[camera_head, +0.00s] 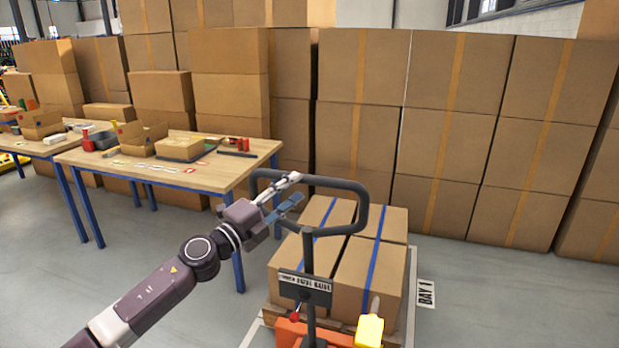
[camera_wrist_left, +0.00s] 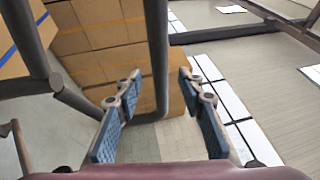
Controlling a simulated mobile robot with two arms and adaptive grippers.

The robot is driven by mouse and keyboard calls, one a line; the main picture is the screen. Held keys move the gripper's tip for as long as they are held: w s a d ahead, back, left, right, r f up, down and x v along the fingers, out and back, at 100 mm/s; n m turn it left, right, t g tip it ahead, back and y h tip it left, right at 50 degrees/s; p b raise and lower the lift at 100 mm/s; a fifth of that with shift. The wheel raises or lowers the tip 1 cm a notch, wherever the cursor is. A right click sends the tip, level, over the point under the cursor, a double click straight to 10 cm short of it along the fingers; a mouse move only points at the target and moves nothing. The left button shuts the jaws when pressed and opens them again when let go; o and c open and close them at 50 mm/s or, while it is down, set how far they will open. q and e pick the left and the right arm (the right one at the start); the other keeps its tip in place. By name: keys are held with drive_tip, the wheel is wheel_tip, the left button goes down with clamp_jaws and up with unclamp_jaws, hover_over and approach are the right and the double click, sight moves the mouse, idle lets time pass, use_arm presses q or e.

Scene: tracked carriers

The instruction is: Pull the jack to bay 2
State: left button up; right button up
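The jack (camera_head: 312,292) stands at the lower middle of the head view, with a dark post, a looped handle and an orange base. Its forks are hidden under a loaded pallet (camera_head: 272,313) of brown boxes with blue straps. My left gripper (camera_head: 299,188) is at the upper left of the handle loop (camera_head: 363,205), fingers apart. In the left wrist view, the left gripper (camera_wrist_left: 159,78) shows blue pads spread to either side of a dark handle bar (camera_wrist_left: 157,45). I cannot tell how deep the bar sits between them. My right gripper is not in view. No bay 2 label shows.
A "BAY 1" floor label (camera_head: 427,293) lies right of the pallet, by a white floor line. Stacked boxes (camera_head: 440,120) wall off the back. A wooden workbench (camera_head: 215,172) stands to the left. Grey floor (camera_head: 520,300) is clear at right.

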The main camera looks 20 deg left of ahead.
sight(303, 183)
use_arm(q)
drive_tip(key=x, duration=0.5)
drive_tip(key=shift+w+d, duration=0.1)
drive_tip(key=shift+w, duration=0.15)
clamp_jaws()
